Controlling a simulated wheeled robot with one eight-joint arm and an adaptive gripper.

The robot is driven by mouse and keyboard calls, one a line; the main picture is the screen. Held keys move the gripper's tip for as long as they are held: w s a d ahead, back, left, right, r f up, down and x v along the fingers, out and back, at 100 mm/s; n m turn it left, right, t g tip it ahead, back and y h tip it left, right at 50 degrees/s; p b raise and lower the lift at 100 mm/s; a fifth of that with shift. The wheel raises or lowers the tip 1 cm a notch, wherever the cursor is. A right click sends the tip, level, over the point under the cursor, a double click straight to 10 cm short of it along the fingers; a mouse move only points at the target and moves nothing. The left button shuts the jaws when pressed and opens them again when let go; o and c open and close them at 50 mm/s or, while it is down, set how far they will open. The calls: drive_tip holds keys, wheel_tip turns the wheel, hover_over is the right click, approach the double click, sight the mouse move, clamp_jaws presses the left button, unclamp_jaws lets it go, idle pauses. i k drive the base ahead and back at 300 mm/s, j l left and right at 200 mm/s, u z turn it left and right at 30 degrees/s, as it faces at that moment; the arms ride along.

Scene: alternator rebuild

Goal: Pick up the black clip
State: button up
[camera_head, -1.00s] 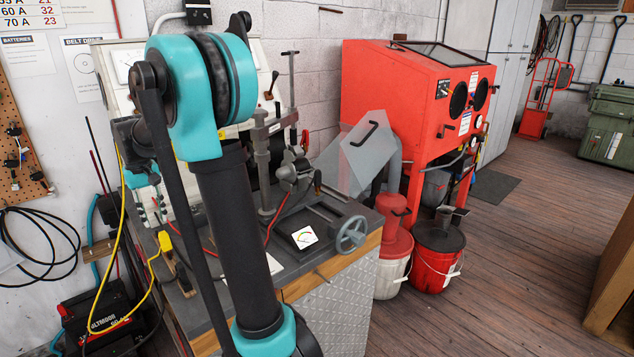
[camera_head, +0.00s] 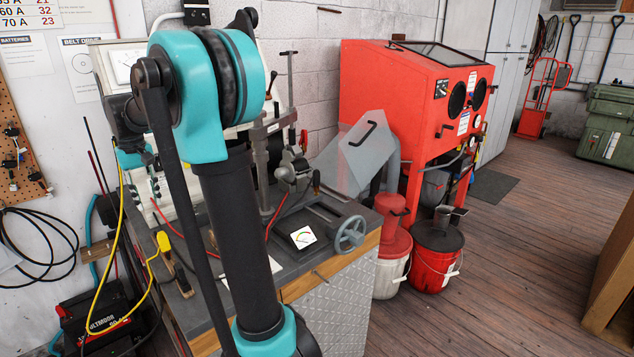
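A small dark clip-like piece (camera_head: 183,281) lies near the front left of the workbench, below a yellow clip (camera_head: 164,242) on a yellow cable. It is too small to tell for sure that it is the black clip. My arm (camera_head: 232,230) stands large in front of the bench and covers much of its left part. The far part of my arm reaches behind the elbow at the left, by the bench's upright panel. My gripper cannot be made out; it is hidden behind my arm.
A red-and-black charger (camera_head: 95,318) is at lower left.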

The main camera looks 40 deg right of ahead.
sight(316, 173)
drive_tip(key=k, duration=1)
